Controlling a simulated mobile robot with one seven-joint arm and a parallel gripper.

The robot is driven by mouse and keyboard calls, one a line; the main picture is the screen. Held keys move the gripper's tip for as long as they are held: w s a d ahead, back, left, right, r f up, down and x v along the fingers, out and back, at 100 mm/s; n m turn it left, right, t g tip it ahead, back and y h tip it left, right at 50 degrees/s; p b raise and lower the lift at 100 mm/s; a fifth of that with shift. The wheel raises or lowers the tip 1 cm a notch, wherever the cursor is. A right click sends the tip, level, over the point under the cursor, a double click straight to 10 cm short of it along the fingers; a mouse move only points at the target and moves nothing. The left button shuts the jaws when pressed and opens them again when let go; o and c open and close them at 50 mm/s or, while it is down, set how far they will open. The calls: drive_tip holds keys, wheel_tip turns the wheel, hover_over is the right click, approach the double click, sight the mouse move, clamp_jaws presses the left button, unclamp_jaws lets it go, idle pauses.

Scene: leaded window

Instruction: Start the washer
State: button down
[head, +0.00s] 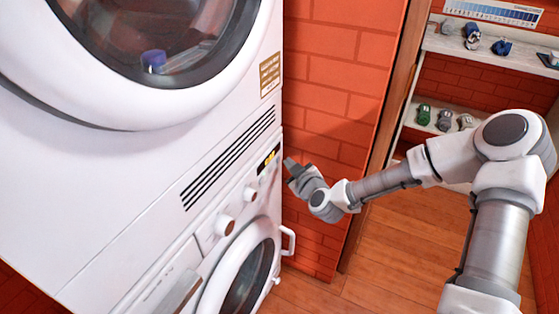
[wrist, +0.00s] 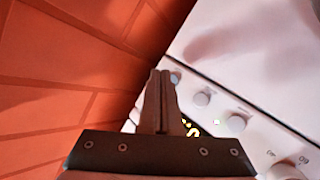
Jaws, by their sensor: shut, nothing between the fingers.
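The white washer (head: 185,272) is the lower of two stacked machines in the head view, its round door (head: 245,272) at the bottom. Its control panel has two round knobs (head: 224,224) and a small dark display (head: 268,158) with yellow signs. In the wrist view the panel shows several knobs and buttons (wrist: 202,98), and the display (wrist: 192,128) is partly hidden behind my fingers. My gripper (head: 289,162) is shut and empty, just right of the display end. In the wrist view its fingertips (wrist: 161,73) appear beside a small bluish button (wrist: 174,78); I cannot tell whether they touch.
Above the washer is another white machine (head: 140,150) with a round glass door and something blue behind it. A red brick wall (head: 335,85) stands close on the right. Further right are shelves (head: 490,50) with small items. The wooden floor (head: 400,255) is clear.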

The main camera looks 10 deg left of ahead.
drive_tip(key=shift+a, duration=0.1)
idle(0.5)
drive_tip(key=shift+w+a, duration=0.15)
drive_tip(key=shift+a, duration=0.2)
